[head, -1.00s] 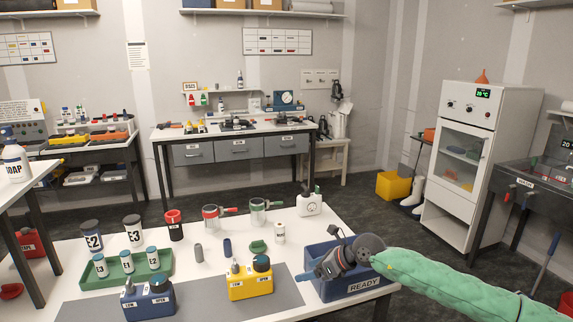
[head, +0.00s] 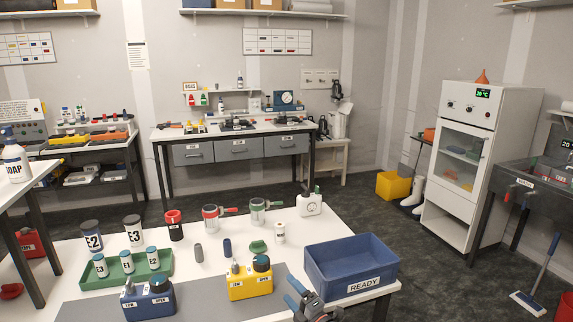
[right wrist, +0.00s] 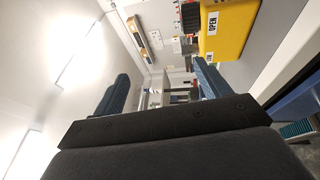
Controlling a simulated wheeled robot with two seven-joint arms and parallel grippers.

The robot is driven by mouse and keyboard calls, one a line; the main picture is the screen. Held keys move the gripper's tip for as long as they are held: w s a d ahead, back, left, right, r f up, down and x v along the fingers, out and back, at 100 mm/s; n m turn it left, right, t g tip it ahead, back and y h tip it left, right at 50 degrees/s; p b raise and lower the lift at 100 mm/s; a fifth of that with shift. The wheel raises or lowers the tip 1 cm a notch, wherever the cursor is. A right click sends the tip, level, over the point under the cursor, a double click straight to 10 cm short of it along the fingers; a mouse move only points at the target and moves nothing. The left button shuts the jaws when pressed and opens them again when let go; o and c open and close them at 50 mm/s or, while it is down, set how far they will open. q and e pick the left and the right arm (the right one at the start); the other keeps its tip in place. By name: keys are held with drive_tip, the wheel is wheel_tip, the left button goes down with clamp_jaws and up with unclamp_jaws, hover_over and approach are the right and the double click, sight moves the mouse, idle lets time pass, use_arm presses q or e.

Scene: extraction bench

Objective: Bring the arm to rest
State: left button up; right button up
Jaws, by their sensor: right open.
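My right gripper (head: 293,292) is at the bottom edge of the head view, at the front of the white table, in front of the READY bin and right of the yellow holder. Its blue fingers are apart and hold nothing. In the right wrist view the two blue fingers of this gripper (right wrist: 163,85) stand wide apart with nothing between them. My left gripper is in neither view.
The blue READY bin (head: 350,286) stands at the table's right end and looks empty. The yellow holder (head: 250,288) and blue holder (head: 149,304) stand on the grey mat. A green tray (head: 126,268) holds several E-labelled bottles.

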drive_tip(key=s+d+f+m+g+h, duration=0.1)
drive_tip(key=s+d+f+m+h, duration=0.4)
drive_tip(key=f, duration=0.4)
drive_tip(key=s+d+f+m+g+h, duration=0.2)
drive_tip(key=s+d+f+m+h, duration=0.15)
drive_tip(key=f+m, duration=0.35)
drive_tip(key=s+d+f+m+g+h, duration=0.1)
drive_tip(key=s+d+f+m+h, duration=0.3)
drive_tip(key=f, duration=0.6)
drive_tip(key=s+f+m+g, duration=0.2)
drive_tip(key=s+f, duration=0.3)
drive_tip(key=s, duration=0.5)
drive_tip(key=s+d+f+m+g, duration=0.1)
drive_tip(key=s+f+m+g, duration=0.2)
drive_tip(key=s, duration=0.8)
drive_tip(key=s+d+f+m+g, duration=0.1)
drive_tip(key=s+f+m+g, duration=0.1)
drive_tip(key=s+f+g, duration=0.3)
drive_tip(key=s+f+y, duration=0.1)
drive_tip(key=s+f, duration=0.3)
drive_tip(key=s, duration=0.1)
drive_tip(key=shift+s+m, duration=0.25)
drive_tip(key=shift+m, duration=0.05)
